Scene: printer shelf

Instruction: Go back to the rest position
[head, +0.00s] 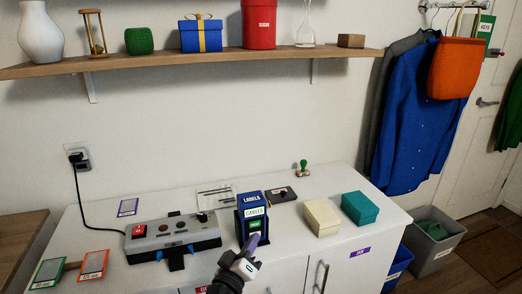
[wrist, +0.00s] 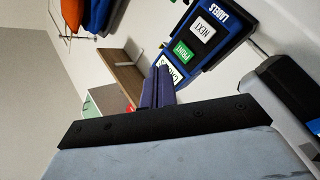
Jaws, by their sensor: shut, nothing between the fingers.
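My gripper (head: 254,240) is in front of the blue and black label printer (head: 251,198), near its lower front. The printer is marked LABELS and stands upright on the white cabinet. In the wrist view the gripper's purple fingers (wrist: 158,88) lie together with nothing between them. The printer (wrist: 227,22) fills the top of that view, with a white NEXT key and a green PRINT key (wrist: 183,51). A label (wrist: 172,73) beginning "CA" shows beside the fingers. I cannot tell whether the fingertips touch the printer.
A grey control box (head: 173,236) stands left of the printer. Cream (head: 321,218) and teal (head: 360,208) boxes stand right of it. A wooden shelf (head: 200,63) with several objects runs above.

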